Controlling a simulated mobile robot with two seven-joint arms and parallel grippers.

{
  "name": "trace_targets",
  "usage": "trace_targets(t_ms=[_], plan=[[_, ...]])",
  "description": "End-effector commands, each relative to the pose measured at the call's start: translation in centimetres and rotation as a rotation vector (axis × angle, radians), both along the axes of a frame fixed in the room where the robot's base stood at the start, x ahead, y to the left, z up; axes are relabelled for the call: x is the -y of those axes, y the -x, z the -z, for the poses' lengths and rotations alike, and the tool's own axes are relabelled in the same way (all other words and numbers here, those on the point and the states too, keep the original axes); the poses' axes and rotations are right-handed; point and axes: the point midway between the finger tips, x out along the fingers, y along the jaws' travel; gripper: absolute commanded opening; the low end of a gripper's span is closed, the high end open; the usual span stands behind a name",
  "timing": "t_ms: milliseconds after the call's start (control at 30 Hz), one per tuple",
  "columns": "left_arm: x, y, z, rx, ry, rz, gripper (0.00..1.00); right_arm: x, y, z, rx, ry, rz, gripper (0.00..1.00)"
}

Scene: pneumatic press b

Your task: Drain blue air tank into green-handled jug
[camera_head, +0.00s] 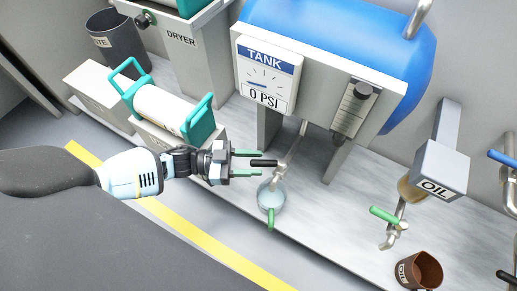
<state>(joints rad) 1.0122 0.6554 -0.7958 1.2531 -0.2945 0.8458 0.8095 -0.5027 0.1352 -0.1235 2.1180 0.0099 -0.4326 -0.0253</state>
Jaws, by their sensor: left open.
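The blue air tank (400,50) fills the top right, with a gauge panel (267,76) marked TANK and reading 0 PSI. A drain pipe (291,148) comes down below it, with a black lever (265,162) pointing left. The green-handled jug (269,194) is a clear, pale blue vessel below the pipe, its green handle toward the front. Whether it holds liquid is hard to tell. My left gripper (261,163) is open, its green fingers on either side of the lever's end in the picture. Contact cannot be told. My right gripper is not in view.
An OIL unit (440,170) has a green-handled tap (385,215) above a brown cup (418,270) at the right. A white cylinder with teal handles (160,105) lies at the left, before the DRYER (182,50). A dark bin (118,42) stands behind. Bare shelf lies right of the jug.

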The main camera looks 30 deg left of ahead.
Motion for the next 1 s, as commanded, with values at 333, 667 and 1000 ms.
trace_targets(t_ms=[333,667,1000], plan=[[-4.5,2.2,-0.1,-0.001,-0.002,-0.002,0.40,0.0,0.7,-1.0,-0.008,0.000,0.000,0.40],[-5.1,2.5,0.0,0.000,-0.001,-0.001,0.40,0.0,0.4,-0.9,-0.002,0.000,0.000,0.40],[-3.0,2.3,0.3,0.120,-0.047,-0.033,0.01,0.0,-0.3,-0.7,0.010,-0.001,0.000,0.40]])
